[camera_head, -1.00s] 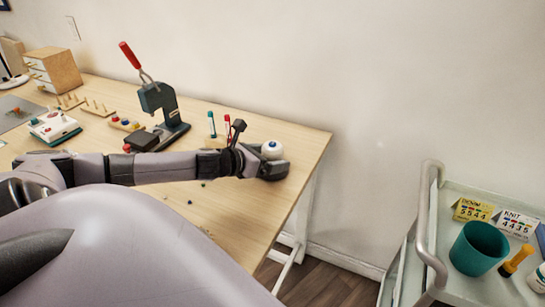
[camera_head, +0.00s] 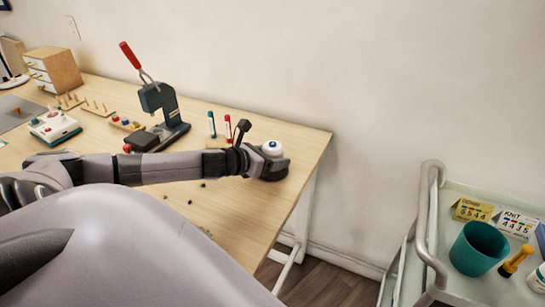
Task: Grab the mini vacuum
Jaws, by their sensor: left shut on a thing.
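The mini vacuum (camera_head: 272,148) is a small round white thing with a blue spot on top, at the right end of the wooden table. My left gripper (camera_head: 270,165) is shut on it, and the dark gripper parts hide its lower half. I cannot tell whether the mini vacuum touches the table. My right gripper is not in view.
A press with a red handle (camera_head: 160,110) stands on the wooden table (camera_head: 300,150), with two small tubes (camera_head: 227,127) near it. Small dark bits lie in front of my left forearm. A cart (camera_head: 450,225) at the right holds a teal cup (camera_head: 478,248) and cards.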

